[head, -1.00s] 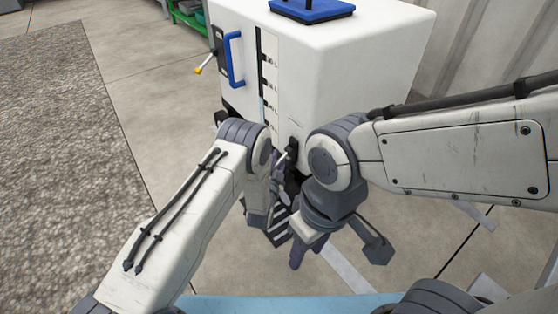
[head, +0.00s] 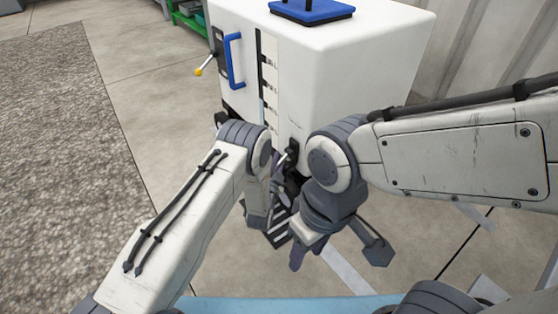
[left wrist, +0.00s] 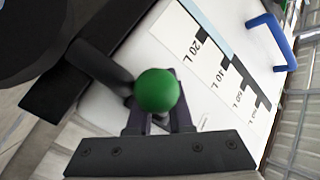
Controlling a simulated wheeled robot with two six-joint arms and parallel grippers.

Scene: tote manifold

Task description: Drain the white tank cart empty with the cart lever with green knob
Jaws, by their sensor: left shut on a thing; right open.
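The white tank cart (head: 330,65) stands ahead of me. In the left wrist view, the green knob (left wrist: 157,90) of the cart lever sits between the fingers of my left gripper (left wrist: 158,112), which is shut on it. The dark lever arm (left wrist: 100,65) runs from the knob toward the upper left. In the head view, my left gripper (head: 281,193) is low at the cart's front, and the green knob is hidden there. The level scale (left wrist: 218,68) shows litre marks; a light blue strip (head: 262,110) shows low on it. My right gripper (head: 337,250) is open and empty, in front of the cart.
A blue handle (head: 235,60) and a yellow-knobbed lever (head: 199,71) are on the cart's left side. A blue lid (head: 310,11) is on top. A green rack (head: 188,20) stands behind. The floor to the left, with a grey mat (head: 60,150), is clear.

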